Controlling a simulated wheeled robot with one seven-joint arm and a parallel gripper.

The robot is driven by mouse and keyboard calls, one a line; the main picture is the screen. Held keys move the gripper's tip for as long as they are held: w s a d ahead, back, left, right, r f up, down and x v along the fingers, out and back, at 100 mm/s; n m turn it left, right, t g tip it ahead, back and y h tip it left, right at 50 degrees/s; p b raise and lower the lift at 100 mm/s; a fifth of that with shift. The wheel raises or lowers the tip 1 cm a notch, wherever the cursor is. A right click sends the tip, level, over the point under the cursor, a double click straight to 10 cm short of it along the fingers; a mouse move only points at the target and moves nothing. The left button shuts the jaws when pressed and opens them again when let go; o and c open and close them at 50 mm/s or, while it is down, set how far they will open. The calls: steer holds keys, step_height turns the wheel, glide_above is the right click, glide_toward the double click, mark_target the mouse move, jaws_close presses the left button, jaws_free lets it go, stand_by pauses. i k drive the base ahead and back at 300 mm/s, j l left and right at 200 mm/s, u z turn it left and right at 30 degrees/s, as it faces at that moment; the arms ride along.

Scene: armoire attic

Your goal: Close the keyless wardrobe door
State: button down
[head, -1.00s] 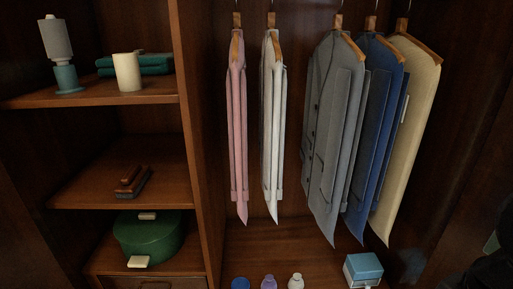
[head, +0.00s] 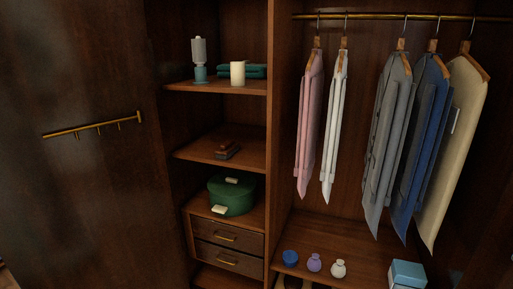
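The wardrobe stands open in the head view. Its left door (head: 75,190) is swung out at the left, with its inner face showing and a brass rail (head: 95,125) with small hooks on it. No key or lock shows on the part of this door in view. No right door can be made out for sure at the dark right edge. My gripper is not in view.
Inside are shelves with a lamp-like object (head: 199,60), a cream cylinder (head: 238,73) and a green round box (head: 231,195). Two drawers (head: 228,246) are shut. Several garments (head: 385,140) hang at right. Small bottles (head: 314,263) and a blue box (head: 407,273) stand below.

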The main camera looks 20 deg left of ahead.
mark_target(95, 211)
steer(key=u, duration=0.85)
steer(key=i+j+u, duration=0.1)
steer(key=u, duration=0.4)
steer(key=j+u, duration=0.1)
steer(key=u, duration=0.35)
steer(key=i+u, duration=0.15)
steer(key=u, duration=0.35)
steer(key=i+u, duration=0.1)
steer(key=u, duration=0.35)
